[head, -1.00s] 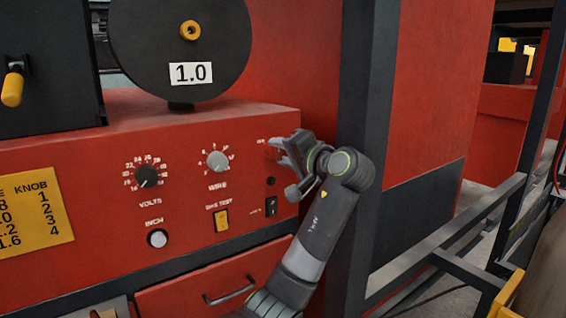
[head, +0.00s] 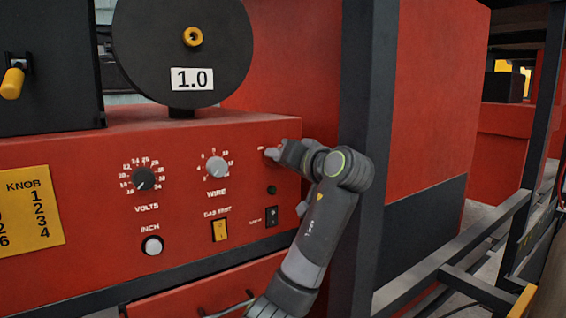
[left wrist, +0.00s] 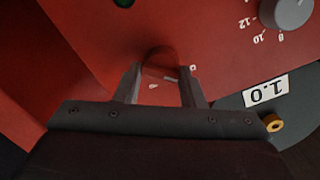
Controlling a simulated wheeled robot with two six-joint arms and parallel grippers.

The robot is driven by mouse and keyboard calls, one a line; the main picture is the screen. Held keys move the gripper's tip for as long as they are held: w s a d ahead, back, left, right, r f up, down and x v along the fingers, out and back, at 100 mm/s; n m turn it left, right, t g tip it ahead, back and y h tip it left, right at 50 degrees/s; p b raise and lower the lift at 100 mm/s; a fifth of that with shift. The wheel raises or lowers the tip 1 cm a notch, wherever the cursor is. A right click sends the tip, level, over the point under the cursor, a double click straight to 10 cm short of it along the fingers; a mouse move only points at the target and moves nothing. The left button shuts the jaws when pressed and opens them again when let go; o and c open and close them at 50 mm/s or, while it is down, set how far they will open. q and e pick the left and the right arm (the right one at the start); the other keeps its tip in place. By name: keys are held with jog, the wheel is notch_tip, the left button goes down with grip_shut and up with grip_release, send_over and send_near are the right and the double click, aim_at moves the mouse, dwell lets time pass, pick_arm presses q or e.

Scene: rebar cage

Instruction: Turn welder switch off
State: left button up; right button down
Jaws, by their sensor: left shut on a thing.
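The red welder panel (head: 80,165) fills the left of the head view. My left gripper (head: 274,153) is at the panel's upper right corner, fingertips at its face. The left wrist view shows the left gripper's two fingers (left wrist: 158,88) on either side of a small red switch knob (left wrist: 162,60), shut on it. White marks show beside the knob. My right gripper is not in view.
The wire dial (head: 217,167) and volts dial (head: 144,179) are left of the gripper. A yellow gas test switch (head: 220,230) and a black rocker switch (head: 271,216) sit lower. A dark frame post (head: 368,100) stands close right of my arm.

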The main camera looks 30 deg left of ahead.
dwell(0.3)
pick_arm(q)
jog(key=o, duration=1)
jog(key=shift+c, duration=0.2)
jog(key=b+v, duration=0.5)
jog(key=v, duration=1.2)
jog(key=shift+d, duration=0.25)
